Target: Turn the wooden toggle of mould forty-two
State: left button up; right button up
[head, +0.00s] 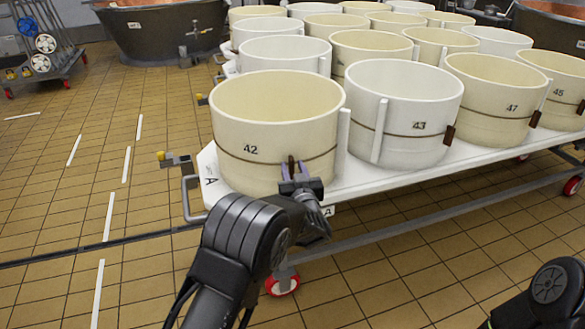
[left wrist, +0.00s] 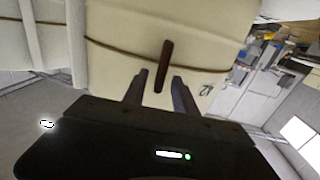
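Mould forty-two (head: 240,110) is a cream round tub with "42" on its side, at the near left corner of the white trolley. A cord runs around it. Its dark wooden toggle (head: 291,163) is on the cord, partly hidden by my left gripper (head: 300,181). In the left wrist view the toggle (left wrist: 166,58) stands nearly upright, slightly tilted, across the cord (left wrist: 120,49). My left gripper (left wrist: 160,78) is open, with one finger on each side of the toggle's lower end. I see no clear contact. My right gripper is out of view.
The white trolley (head: 370,186) carries several similar moulds, with mould forty-three (head: 405,105) next to forty-two. A metal handle (head: 188,190) juts from the trolley's left end. A copper vat (head: 160,30) stands behind. The tiled floor (head: 70,190) at left is clear.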

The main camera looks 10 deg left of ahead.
pick_arm(q)
jog(key=shift+w+a, duration=0.25)
jog(key=shift+w, duration=0.25)
jog(key=shift+c, duration=0.2)
grip_shut()
